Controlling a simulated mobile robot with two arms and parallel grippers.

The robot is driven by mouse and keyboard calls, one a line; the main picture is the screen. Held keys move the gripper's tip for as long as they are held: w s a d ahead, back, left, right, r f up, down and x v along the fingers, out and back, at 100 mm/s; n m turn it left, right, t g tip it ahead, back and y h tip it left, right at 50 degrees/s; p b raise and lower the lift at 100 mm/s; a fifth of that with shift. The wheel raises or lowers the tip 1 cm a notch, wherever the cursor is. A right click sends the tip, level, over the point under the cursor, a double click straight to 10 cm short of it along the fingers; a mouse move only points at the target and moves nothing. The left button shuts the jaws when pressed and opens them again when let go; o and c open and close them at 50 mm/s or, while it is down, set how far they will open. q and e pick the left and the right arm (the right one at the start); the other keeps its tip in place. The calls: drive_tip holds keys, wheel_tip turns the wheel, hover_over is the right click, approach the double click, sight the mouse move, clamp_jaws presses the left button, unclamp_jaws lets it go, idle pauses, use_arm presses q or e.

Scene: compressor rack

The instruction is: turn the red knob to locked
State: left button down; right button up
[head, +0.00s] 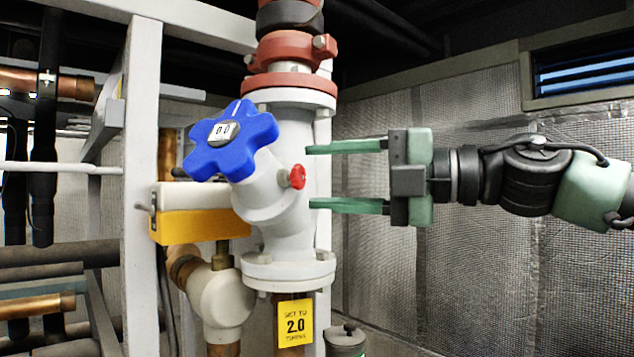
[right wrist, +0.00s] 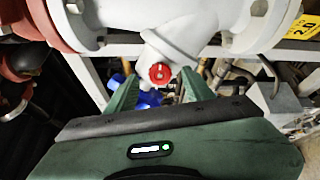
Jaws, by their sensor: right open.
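The small red knob (head: 298,177) sticks out from the right side of the white valve body (head: 282,215) in the head view. In the right wrist view the red knob (right wrist: 159,73) shows face-on with a pale mark on it, ahead of the fingers. My right gripper (head: 312,176) comes in from the right in the head view. Its two green fingers are open and point left, one above and one below the knob's height. The wrist view also shows the right gripper (right wrist: 155,90) with a finger on each side of the knob. I cannot tell whether the fingers touch anything. My left gripper is not in view.
A blue handwheel (head: 232,140) reading 0.0 is on the valve's upper left. A yellow tag (head: 295,323) reading "SET TO 2.0 TURNS" is on the pipe below. A white frame post (head: 142,190) stands left. The space right of the valve is clear around my arm.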

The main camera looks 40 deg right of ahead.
drive_tip(key=b+v, duration=0.2)
drive_tip(key=v, duration=0.4)
idle(0.4)
